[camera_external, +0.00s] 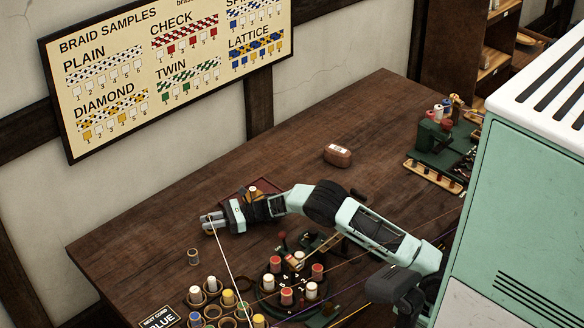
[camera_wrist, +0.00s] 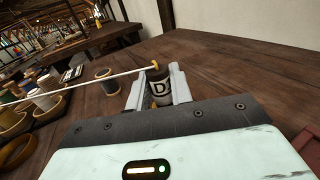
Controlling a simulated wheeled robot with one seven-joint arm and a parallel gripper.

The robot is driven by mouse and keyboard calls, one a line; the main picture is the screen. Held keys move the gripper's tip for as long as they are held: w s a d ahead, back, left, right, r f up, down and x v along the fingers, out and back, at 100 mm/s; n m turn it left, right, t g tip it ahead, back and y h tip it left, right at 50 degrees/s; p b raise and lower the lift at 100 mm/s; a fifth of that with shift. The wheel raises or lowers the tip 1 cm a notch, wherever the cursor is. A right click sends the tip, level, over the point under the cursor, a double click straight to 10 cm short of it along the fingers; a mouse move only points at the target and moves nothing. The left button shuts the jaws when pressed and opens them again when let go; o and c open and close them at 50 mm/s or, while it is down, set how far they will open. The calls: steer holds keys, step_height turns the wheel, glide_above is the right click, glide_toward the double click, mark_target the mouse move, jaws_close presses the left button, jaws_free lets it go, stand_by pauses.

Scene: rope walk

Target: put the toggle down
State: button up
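The toggle (camera_wrist: 160,86) is a dark, upright piece with a white label reading D and a yellowish top. It is between the two pale fingers of my gripper (camera_wrist: 157,92), which are shut on it. A white cord runs from its top to the left in the wrist view. In the external view my gripper (camera_external: 212,221) is over the left part of the wooden table (camera_external: 130,245), and the cord slants down from it to the right. The toggle is too small to make out there. Whether its underside touches the table is hidden.
A round dark stand (camera_external: 268,298) with several spools is in front of the arm. More spools in ring holders (camera_external: 196,295) stand at its left, with a lone spool (camera_external: 193,257) nearer my gripper. A reddish tray (camera_external: 233,202) lies behind. The left table is mostly clear.

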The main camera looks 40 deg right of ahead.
steer(key=o, duration=0.4)
steer(key=shift+o, duration=0.2)
